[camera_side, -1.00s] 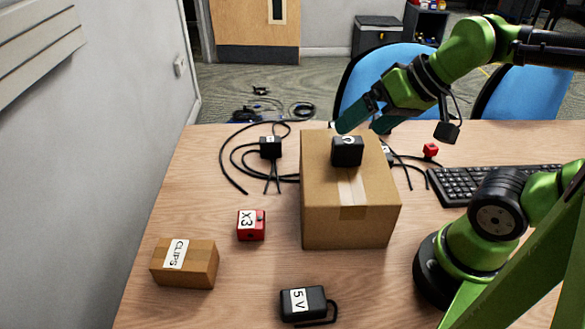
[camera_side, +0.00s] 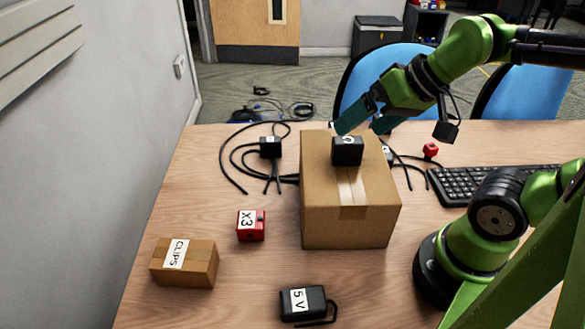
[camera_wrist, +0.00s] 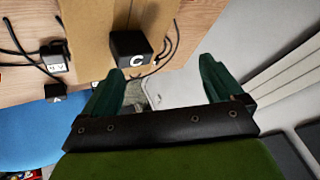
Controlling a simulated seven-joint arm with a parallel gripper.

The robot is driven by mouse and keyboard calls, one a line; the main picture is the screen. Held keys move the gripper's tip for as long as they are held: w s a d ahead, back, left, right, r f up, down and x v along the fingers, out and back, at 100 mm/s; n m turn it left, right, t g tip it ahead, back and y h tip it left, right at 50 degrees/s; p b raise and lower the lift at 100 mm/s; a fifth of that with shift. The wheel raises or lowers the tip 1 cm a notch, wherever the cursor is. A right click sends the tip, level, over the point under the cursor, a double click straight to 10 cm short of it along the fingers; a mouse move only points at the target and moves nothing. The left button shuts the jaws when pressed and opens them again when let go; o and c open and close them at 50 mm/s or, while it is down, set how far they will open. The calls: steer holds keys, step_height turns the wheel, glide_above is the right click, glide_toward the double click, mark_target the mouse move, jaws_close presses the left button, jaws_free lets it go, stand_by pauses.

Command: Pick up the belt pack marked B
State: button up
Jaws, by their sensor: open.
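No letter B is readable in either view. A black pack (camera_side: 347,151) stands on the cardboard box; the wrist view shows C on this pack (camera_wrist: 129,50). Another black pack (camera_side: 270,147) with a small unreadable label and cables is left of the box. A white-labelled pack (camera_side: 387,153) is partly hidden behind the box's right side; a labelled pack with cables (camera_wrist: 55,58) and a small dark pack (camera_wrist: 57,92), perhaps marked A, show at left in the wrist view. My gripper (camera_side: 357,126) is open and empty above the box's far edge; its fingers (camera_wrist: 160,70) are apart.
The cardboard box (camera_side: 350,227) stands mid-table. In front are a red X3 block (camera_side: 251,226), a CLIPS box (camera_side: 184,264) and a black 5V pack (camera_side: 303,303). A keyboard (camera_side: 470,184) and a small red cube (camera_side: 430,149) are at right.

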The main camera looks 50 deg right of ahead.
steer(key=w+f+g, duration=0.1)
steer(key=w+f, duration=0.1)
steer(key=m+g+h, duration=0.2)
steer(key=m+g, duration=0.3)
steer(key=g, duration=0.1)
glide_above(270, 139)
steer(key=shift+f, duration=2.75)
step_height(270, 139, down, 11)
steer(key=shift+w+f, duration=0.1)
steer(key=shift+w, duration=0.05)
steer(key=shift+s+f, duration=0.2)
steer(key=shift+f, duration=2.4)
steer(key=c, duration=1.1)
steer(key=shift+r, duration=0.1)
steer(key=shift+c, duration=0.2)
